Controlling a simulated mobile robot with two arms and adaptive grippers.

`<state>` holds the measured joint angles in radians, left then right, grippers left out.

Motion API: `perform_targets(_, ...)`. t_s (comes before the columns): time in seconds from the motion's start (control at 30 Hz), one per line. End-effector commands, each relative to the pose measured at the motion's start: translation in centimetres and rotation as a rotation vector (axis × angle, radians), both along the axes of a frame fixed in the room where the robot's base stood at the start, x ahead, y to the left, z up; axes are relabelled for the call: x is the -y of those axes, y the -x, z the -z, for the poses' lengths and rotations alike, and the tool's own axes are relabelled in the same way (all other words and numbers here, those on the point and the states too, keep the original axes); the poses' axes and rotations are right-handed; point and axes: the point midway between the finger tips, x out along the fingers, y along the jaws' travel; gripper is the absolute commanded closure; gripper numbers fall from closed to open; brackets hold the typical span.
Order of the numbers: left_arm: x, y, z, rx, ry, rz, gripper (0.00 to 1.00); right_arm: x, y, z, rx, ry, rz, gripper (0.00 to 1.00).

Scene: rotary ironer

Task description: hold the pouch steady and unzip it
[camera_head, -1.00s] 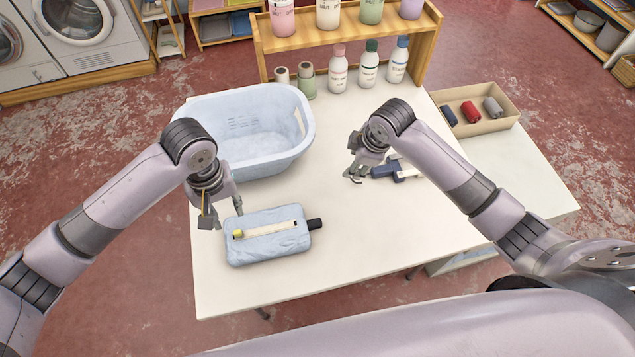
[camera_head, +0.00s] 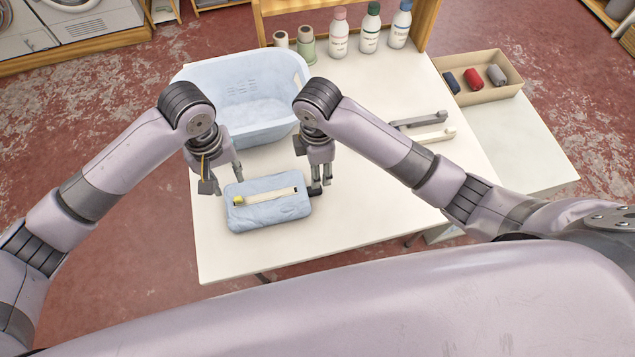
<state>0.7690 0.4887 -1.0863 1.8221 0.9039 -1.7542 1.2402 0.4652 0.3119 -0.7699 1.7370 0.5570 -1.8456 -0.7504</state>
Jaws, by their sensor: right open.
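The light blue pouch (camera_head: 268,214) lies flat near the front left of the white table. A cream zip strip (camera_head: 272,196) runs along its top, with a yellow piece (camera_head: 239,199) at the left end. My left gripper (camera_head: 222,181) is open, its fingers apart, just beyond the pouch's left end; nothing shows between them. My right gripper (camera_head: 321,184) is open at the pouch's right end, over the dark tab there. Its fingers largely hide the tab, and I cannot tell whether they touch it.
A light blue basket (camera_head: 252,92) stands behind the pouch. Grey and white long-handled items (camera_head: 432,135) lie to the right. Bottles (camera_head: 369,30) stand by the wooden shelf (camera_head: 430,25). A box (camera_head: 484,80) holds rolled cloths. The table's front middle is clear.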

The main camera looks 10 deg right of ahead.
Motion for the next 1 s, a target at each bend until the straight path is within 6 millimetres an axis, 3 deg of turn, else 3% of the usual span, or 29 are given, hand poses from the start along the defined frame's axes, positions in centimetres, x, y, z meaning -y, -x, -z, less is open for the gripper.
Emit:
perform_targets(0.2, 0.0, 0.0, 0.0, 0.000, 0.000, 0.000, 0.67, 0.0, 0.1, 4.6, -0.005, 0.000, 0.001, 0.57)
perform_targets(0.5, 0.0, 0.0, 0.0, 0.000, 0.000, 0.000, 0.67, 0.0, 0.0, 9.2, -0.002, 0.000, 0.000, 0.57)
perform_targets(0.7, 0.0, 0.0, 0.0, 0.000, 0.000, 0.000, 0.67, -0.1, 0.0, 10.3, 0.001, -0.002, 0.000, 0.57)
perform_targets(1.0, 0.0, 0.0, 0.0, 0.000, 0.000, 0.000, 0.67, 0.0, 0.0, 10.4, 0.001, -0.002, -0.001, 0.59)
